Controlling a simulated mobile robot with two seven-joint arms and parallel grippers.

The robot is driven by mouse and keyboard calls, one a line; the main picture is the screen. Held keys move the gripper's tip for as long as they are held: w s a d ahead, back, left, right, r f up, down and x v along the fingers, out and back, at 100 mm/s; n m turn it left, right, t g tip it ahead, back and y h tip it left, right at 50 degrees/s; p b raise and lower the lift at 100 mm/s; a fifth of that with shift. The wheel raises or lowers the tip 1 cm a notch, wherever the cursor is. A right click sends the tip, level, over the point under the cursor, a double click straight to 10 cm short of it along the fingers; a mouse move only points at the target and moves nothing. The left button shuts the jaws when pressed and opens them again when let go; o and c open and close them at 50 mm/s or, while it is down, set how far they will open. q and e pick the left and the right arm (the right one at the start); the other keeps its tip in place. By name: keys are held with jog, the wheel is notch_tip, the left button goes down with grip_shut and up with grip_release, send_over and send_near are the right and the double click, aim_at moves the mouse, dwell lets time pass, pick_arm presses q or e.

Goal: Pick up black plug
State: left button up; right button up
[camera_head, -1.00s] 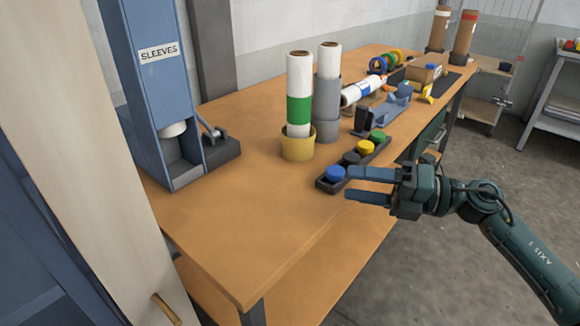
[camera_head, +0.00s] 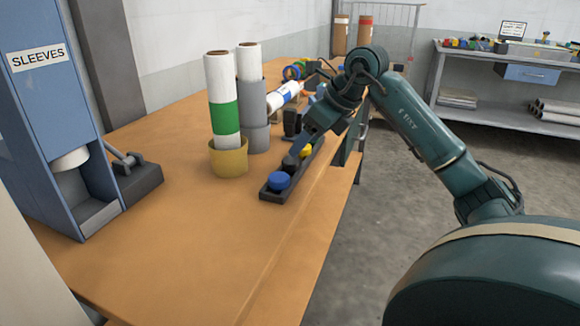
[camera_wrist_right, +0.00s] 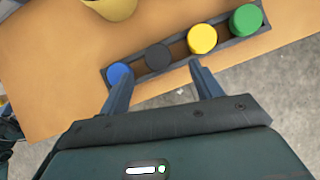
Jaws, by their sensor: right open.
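The black plug (camera_wrist_right: 157,56) sits in a dark rack (camera_wrist_right: 133,71) between a blue plug (camera_wrist_right: 120,74) and a yellow plug (camera_wrist_right: 202,39), with a green plug (camera_wrist_right: 246,20) at the far end. My right gripper (camera_wrist_right: 158,67) is open and empty, its two fingertips on either side of the black plug's line, just short of it in the wrist view. In the head view the right gripper (camera_head: 302,152) is over the rack, and its fingers partly cover the black plug (camera_head: 290,163). The green plug is hidden there. My left gripper is not in view.
A yellow cup (camera_head: 229,160) with a white and green roll and a grey holder (camera_head: 256,135) stand left of the rack. The SLEEVES dispenser (camera_head: 40,100) is at the left. The table front (camera_head: 210,250) is clear. A shelf (camera_head: 500,110) stands at the back right.

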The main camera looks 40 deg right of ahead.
aim_at(292, 160)
jog(key=x, duration=0.6)
jog(key=shift+s+a, duration=0.15)
jog(key=shift+a, duration=0.05)
jog(key=c, duration=1)
